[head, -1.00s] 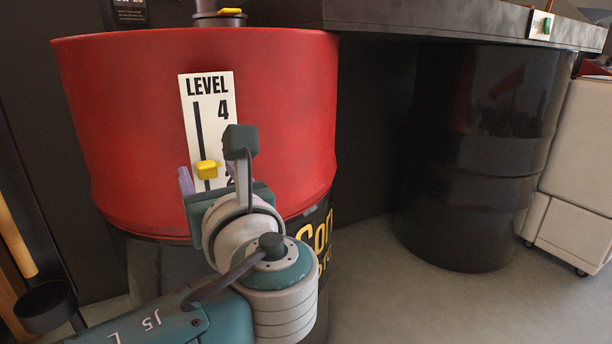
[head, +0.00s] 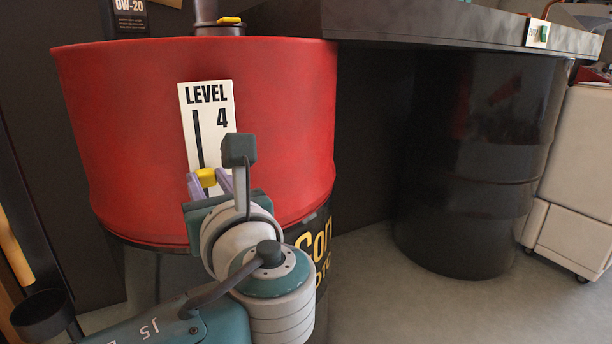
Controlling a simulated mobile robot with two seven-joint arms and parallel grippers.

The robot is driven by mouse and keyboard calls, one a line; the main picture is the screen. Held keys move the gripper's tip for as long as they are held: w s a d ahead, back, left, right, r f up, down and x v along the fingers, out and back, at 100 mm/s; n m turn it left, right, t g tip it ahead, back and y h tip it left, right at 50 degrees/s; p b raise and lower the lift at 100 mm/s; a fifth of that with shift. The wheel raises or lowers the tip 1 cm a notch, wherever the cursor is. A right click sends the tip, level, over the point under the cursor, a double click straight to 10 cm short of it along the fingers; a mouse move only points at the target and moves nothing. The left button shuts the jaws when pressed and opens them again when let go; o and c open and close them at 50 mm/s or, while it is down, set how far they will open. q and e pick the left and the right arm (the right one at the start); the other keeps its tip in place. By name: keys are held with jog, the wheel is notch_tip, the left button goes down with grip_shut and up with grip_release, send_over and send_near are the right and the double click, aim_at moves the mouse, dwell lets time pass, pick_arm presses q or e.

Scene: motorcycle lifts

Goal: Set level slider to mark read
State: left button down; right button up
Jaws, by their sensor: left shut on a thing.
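The white level plate (head: 219,97) is fixed on the front of the red drum (head: 285,120). It reads "LEVEL", with a dark vertical slot and the number 4 showing near the top. The lower numbers are hidden behind my left arm. The yellow slider knob (head: 206,178) sits low on the slot, well below the 4. My left gripper (head: 208,182) is shut on the knob, with one pale purple finger on each side. My right gripper is not in view.
A dark bench top (head: 420,28) runs to the right from the red drum. A black drum (head: 480,150) stands under it, with a white cabinet (head: 580,170) at the far right. A small switch with a green button (head: 543,33) is on the bench edge.

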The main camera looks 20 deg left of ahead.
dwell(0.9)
pick_arm(q)
notch_tip(320, 180, up, 3)
jog(key=p, duration=0.3)
jog(key=shift+p, duration=0.35)
jog(key=shift+f, duration=0.2)
jog(key=c, duration=0.6)
grip_release()
jog(key=p+v, duration=0.2)
jog(key=v, duration=0.8)
jog(key=shift+w, duration=0.1)
